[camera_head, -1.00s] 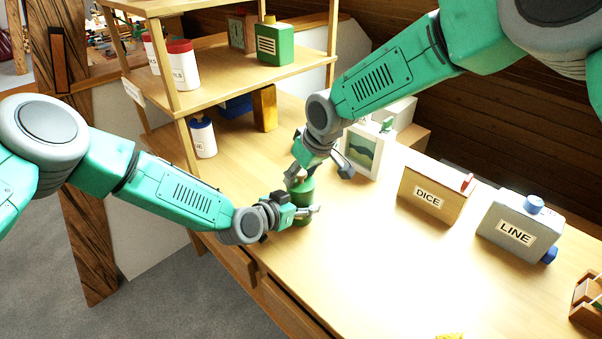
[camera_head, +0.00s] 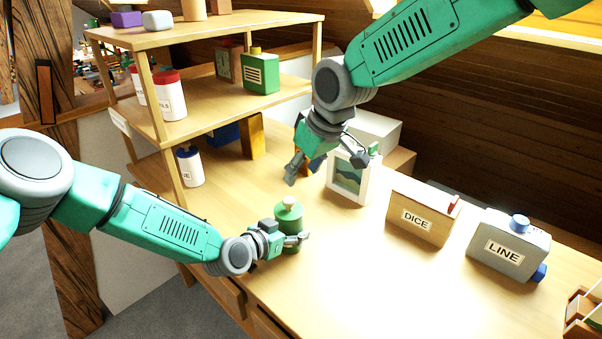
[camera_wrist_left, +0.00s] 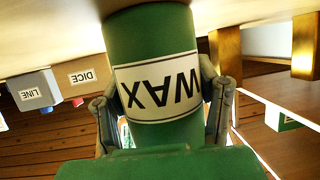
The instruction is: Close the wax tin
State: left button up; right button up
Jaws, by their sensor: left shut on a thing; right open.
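The wax tin is a green cylinder (camera_head: 289,226) standing upright on the bench in the head view. A green lid with a pale knob (camera_head: 289,204) sits on its top; I cannot tell how tightly. My left gripper (camera_head: 296,241) is shut around the tin's body from the left. In the left wrist view the tin (camera_wrist_left: 152,28) shows upside down with its WAX label, a finger on each side.
A wooden shelf unit (camera_head: 215,67) with several containers is at the back left. The bench front (camera_head: 350,285) is clear.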

pick_arm(q)
jog(key=shift+f, duration=0.1)
jog(key=o, duration=1.8)
jog(key=shift+c, duration=0.2)
jog(key=v, duration=1.2)
